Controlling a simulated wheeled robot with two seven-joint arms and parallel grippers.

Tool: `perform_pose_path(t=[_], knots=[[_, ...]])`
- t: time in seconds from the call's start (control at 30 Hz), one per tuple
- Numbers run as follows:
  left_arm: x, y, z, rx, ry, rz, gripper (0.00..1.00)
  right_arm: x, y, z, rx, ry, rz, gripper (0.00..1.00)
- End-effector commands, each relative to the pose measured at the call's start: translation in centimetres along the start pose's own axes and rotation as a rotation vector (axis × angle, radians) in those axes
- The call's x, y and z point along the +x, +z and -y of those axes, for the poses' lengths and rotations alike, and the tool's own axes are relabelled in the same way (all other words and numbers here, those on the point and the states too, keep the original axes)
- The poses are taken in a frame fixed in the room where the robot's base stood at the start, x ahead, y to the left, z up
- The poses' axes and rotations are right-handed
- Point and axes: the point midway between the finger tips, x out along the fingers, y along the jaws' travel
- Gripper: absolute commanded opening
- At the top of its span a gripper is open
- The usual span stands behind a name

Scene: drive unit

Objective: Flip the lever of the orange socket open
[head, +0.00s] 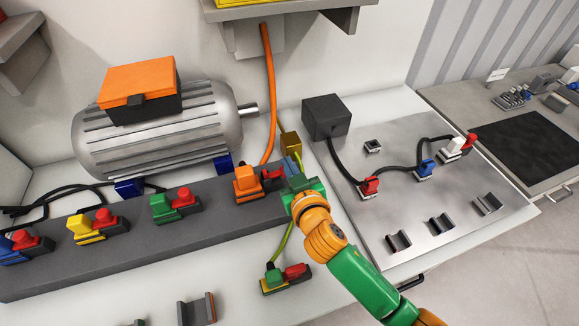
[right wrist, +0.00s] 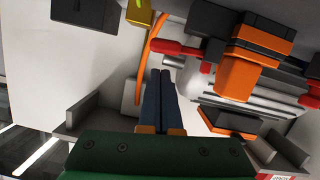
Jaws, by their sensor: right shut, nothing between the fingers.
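The orange socket (head: 247,182) sits near the right end of the long dark grey bar, below the orange cable. Its red lever (head: 272,179) is on its right side. In the right wrist view the orange socket (right wrist: 240,72) is right of the fingers and the red lever (right wrist: 185,48) points left from it. My right gripper (head: 293,172) is just right of the lever, its blue fingers shut and empty. In the right wrist view the fingertips (right wrist: 160,75) are below and left of the lever, seemingly apart from it. My left gripper is out of view.
More sockets with red levers line the grey bar (head: 60,262), including a green one (head: 162,208) and a yellow one (head: 85,229). A ribbed motor (head: 215,125) stands behind. A metal plate (head: 440,230) with cables lies right.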

Motion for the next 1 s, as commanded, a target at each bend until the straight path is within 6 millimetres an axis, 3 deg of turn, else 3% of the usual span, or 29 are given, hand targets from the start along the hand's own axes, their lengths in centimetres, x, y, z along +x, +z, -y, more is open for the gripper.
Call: perform_pose_path(t=[0.1,0.43,0.6,1.0], knots=[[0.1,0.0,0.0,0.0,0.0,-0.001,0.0,0.2,0.9,0.0,-0.001,0.0,0.002,0.0],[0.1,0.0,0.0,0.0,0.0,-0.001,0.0,0.2,1.1,0.0,0.0,-0.001,0.001,0.0],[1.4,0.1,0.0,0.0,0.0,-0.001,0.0,0.7,3.0,0.0,0.136,-0.032,0.004,0.0],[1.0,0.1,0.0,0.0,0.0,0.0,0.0,0.6,3.0,0.0,0.187,-0.045,0.01,0.0]])
